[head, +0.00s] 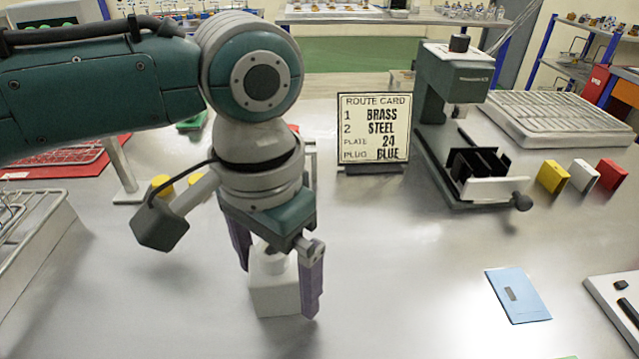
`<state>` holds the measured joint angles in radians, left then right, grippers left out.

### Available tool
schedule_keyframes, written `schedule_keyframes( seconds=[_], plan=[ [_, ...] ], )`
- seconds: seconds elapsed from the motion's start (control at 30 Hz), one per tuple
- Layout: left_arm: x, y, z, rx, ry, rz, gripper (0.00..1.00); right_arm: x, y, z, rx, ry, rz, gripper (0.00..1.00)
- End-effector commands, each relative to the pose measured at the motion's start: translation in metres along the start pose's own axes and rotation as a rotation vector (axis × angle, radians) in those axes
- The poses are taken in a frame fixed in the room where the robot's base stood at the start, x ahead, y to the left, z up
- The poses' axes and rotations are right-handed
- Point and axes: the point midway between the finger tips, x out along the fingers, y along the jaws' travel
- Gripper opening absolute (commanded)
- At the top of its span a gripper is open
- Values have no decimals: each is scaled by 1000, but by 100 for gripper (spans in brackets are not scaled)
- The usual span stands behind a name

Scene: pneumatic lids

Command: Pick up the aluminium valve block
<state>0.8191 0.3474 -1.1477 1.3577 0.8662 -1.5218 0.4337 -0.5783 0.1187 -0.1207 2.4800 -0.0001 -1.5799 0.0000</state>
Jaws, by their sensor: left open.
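A pale grey block with a rounded top, which looks like the aluminium valve block (274,299), stands upright on the metal table in the lower middle of the head view. My left gripper (277,290) points down over it. Its two purple fingers are open, one on each side of the block. The right finger overlaps the block's right edge, and I cannot tell whether either finger touches it. The gripper body hides part of the block's top. My right gripper is not in view.
A route card (374,128) stands behind, reading brass, steel, plate 24, plug blue. A green press-like machine (455,75) stands right of it, beside yellow, white and red blocks (583,176). A blue plate (517,295) lies front right. A wire rack (40,250) is at left.

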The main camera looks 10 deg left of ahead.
Motion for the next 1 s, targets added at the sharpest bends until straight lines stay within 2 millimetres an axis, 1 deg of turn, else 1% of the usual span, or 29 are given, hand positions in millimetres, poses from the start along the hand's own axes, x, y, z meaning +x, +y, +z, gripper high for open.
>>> schedule_keyframes(
  seconds=[0.07,0.93,1.0],
  plan=[
    [0,0,0,0,0,0,99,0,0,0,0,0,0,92],
    [-1,0,0,0,1,0,1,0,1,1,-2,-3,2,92],
    [-2,0,-1,0,3,1,1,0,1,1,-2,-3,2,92]
  ],
)
